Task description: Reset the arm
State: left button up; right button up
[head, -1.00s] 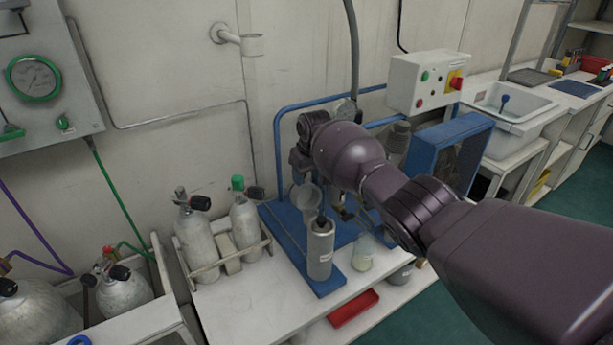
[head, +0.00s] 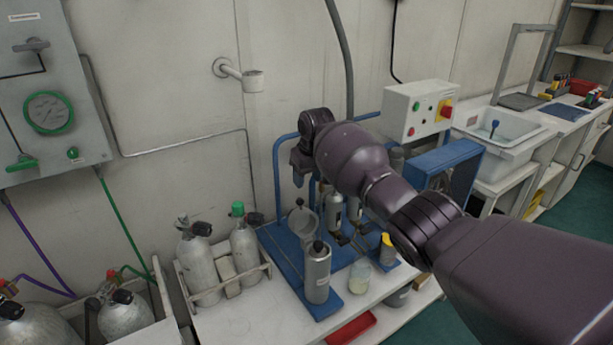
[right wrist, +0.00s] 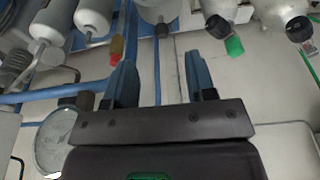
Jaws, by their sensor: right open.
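My right arm reaches in from the right of the head view. Its dark gripper (head: 300,168) hangs fingers-down above the white funnel (head: 303,222) and the blue stand (head: 280,243), apart from both. In the right wrist view its two blue fingers (right wrist: 161,80) stand apart with nothing between them. My left gripper does not show. The arm hides part of the blue stand and its rail.
A grey cylinder (head: 317,275) stands on the stand's front. Two pale cylinders sit in a rack (head: 235,287) to its left. A control box (head: 416,112), blue framed guard (head: 440,165) and sink (head: 497,135) lie to the right. A gauge panel (head: 85,130) is at left.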

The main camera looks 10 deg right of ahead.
jog(key=w+a+r+n+t+y, duration=0.1)
jog(key=w+a+r+t, duration=0.15)
jog(key=r+t, duration=0.2)
jog(key=w+a+r+t+y, duration=0.1)
jog(key=w+a+r+t, duration=0.1)
jog(key=w+r+t, duration=0.3)
jog(key=s+d+f+m+h, duration=0.1)
jog(key=s+d+f, duration=0.4)
jog(key=s+f, duration=0.6)
jog(key=s+d+f+m+h, duration=0.1)
jog(key=s+d+f, duration=0.4)
jog(key=s, duration=2.1)
jog(key=s+d+f+m+h, duration=0.1)
jog(key=s+d+f, duration=0.4)
jog(key=s+f, duration=1.3)
jog(key=shift+s+d+m, duration=0.35)
jog(key=shift+s+m, duration=0.1)
jog(key=shift+m, duration=0.05)
